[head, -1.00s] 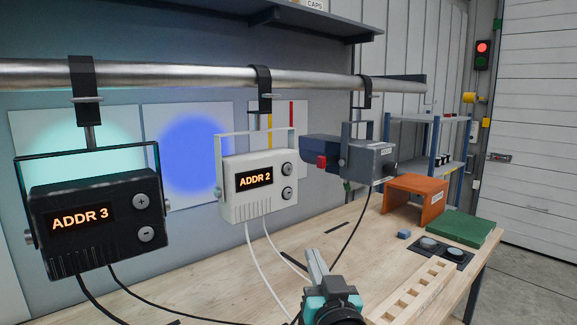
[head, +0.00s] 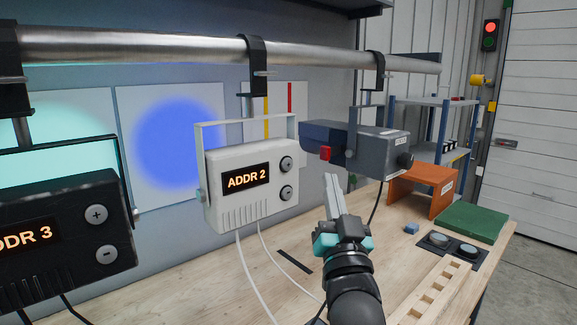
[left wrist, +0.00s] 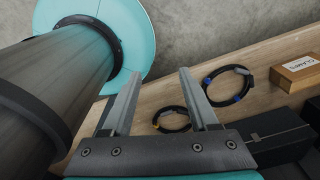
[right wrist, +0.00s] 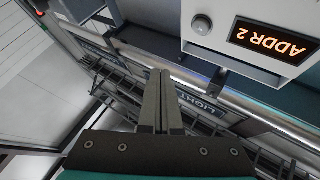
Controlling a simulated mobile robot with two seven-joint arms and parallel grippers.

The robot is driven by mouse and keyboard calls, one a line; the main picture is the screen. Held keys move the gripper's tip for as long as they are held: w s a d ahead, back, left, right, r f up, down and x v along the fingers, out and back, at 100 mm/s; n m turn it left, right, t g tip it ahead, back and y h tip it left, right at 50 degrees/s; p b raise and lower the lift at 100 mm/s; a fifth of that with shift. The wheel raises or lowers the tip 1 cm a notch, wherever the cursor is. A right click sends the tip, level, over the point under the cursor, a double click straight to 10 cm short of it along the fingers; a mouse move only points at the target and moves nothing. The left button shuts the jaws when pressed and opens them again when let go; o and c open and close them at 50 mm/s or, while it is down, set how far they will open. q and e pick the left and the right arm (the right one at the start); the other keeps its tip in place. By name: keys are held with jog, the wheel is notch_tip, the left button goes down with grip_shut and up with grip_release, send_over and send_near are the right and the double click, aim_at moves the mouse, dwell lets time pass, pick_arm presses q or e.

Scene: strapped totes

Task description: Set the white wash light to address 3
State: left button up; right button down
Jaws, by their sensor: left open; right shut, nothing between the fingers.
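The white wash light (head: 248,182) hangs from the rail in the head view, and its display (head: 246,179) reads ADDR 2. Its plus button (head: 286,164) and minus button (head: 286,193) are on the right of its front. The light also shows in the right wrist view (right wrist: 225,62), its display turned over. My right gripper (head: 331,178) is shut and empty, to the right of the white light and apart from it. It also shows in the right wrist view (right wrist: 163,75). My left gripper (left wrist: 158,85) is open and empty in the left wrist view, over the bench.
A black light (head: 60,235) reading ADDR 3 hangs at left, partly cut off. A grey light (head: 350,145) hangs at right behind my right gripper. The metal rail (head: 150,47) runs above. Coiled cables (left wrist: 228,85) lie on the bench.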

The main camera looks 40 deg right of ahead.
aim_at(288, 164)
pick_arm(q)
jog(key=shift+w+d+f+b, duration=0.25)
jog(key=shift+w+f+b, duration=0.15)
jog(key=shift+f+b, duration=0.05)
jog(key=shift+w+d+f+b, duration=0.2)
jog(key=shift+w+f+b, duration=0.2)
jog(key=shift+f, duration=0.05)
pick_arm(e)
jog(key=w, duration=0.8)
jog(key=shift+a, duration=0.35)
pick_arm(q)
jog(key=shift+s+a, duration=0.1)
jog(key=shift+a, duration=0.05)
pick_arm(e)
jog(key=shift+w, duration=0.1)
dwell(0.5)
jog(key=shift+w, duration=0.3)
pick_arm(q)
jog(key=shift+f, duration=0.15)
pick_arm(e)
jog(key=shift+w, duration=0.35)
dwell(0.5)
dwell(0.3)
pick_arm(q)
jog(key=shift+r, duration=0.35)
pick_arm(e)
jog(key=shift+s, duration=0.75)
